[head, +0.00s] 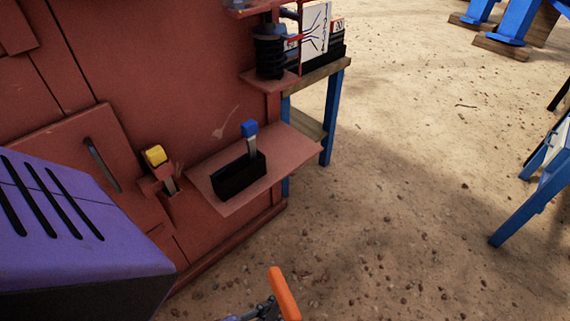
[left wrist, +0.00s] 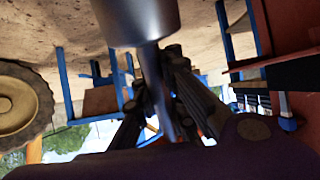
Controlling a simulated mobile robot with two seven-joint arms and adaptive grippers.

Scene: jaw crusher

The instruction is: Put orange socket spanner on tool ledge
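The orange socket spanner shows its orange handle (head: 284,293) at the bottom edge of the head view. In the left wrist view its metal shaft (left wrist: 158,85) crosses close to the camera. My left gripper (left wrist: 172,105) has its dark fingers around the shaft and looks shut on it. In the head view only a small part of this gripper shows beside the handle. The red tool ledge (head: 280,162) juts from the red machine, up and left of the spanner and apart from it. My right gripper is not in view.
A wood-topped table (head: 325,72) with blue legs stands behind.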

